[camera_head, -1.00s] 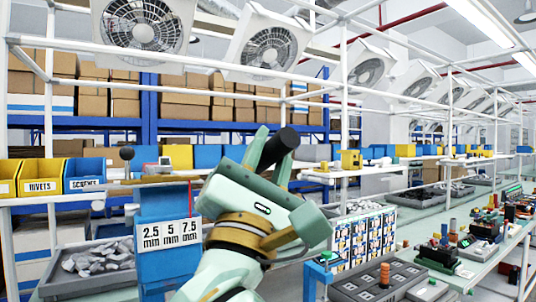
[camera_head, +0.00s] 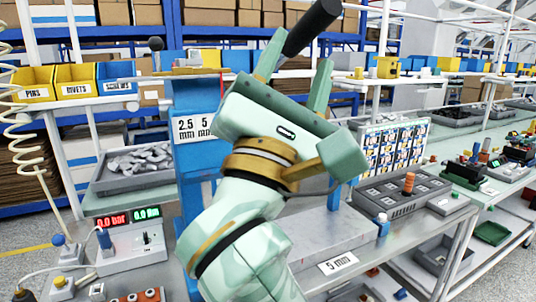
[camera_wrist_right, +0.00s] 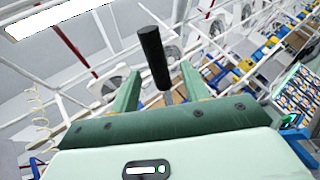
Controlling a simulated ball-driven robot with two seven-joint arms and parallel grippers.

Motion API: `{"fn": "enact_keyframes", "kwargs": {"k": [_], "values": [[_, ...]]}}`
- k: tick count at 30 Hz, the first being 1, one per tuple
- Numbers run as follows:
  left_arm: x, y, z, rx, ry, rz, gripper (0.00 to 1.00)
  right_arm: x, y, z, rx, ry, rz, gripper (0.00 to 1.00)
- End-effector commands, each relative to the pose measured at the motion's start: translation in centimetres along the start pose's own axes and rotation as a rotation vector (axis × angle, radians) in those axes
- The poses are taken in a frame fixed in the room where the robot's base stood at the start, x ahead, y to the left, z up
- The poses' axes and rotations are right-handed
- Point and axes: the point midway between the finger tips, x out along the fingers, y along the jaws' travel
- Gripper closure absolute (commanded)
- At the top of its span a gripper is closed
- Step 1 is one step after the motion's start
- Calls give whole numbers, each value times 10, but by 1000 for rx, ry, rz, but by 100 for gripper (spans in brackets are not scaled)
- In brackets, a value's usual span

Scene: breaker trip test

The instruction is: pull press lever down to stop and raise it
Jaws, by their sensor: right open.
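The black press lever handle (camera_head: 314,26) sticks up at a slant at the top of the head view. My right gripper (camera_head: 303,50) is open, with its two green fingers spread and pointing up at the handle. In the right wrist view the handle (camera_wrist_right: 153,57) shows between the spread fingers of my right gripper (camera_wrist_right: 160,72); I cannot tell whether they touch it. The blue press body (camera_head: 190,100), with mm labels, stands behind my right arm, which hides part of it. My left gripper is not in view.
A grey tray of metal parts (camera_head: 102,186) and a gauge box with red and green displays (camera_head: 132,252) lie to the left. A dark block with several slots (camera_head: 385,200) sits on the bench to the right. Yellow and blue bins (camera_head: 75,88) stand on the upper left shelf.

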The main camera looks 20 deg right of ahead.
Motion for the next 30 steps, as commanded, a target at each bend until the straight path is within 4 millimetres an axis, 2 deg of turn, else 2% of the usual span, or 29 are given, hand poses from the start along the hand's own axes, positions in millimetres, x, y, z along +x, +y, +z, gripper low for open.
{"fn": "enact_keyframes", "kwargs": {"k": [1,6,12,18,30], "values": [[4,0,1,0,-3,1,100,-16,-1,-4,1,8,0,54],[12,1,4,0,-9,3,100,-63,-2,-3,0,7,1,54],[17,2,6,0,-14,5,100,-100,-1,-2,0,4,0,54],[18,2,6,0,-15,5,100,-112,-1,-1,1,1,-1,54],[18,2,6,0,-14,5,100,-112,0,0,1,0,-1,54]]}}
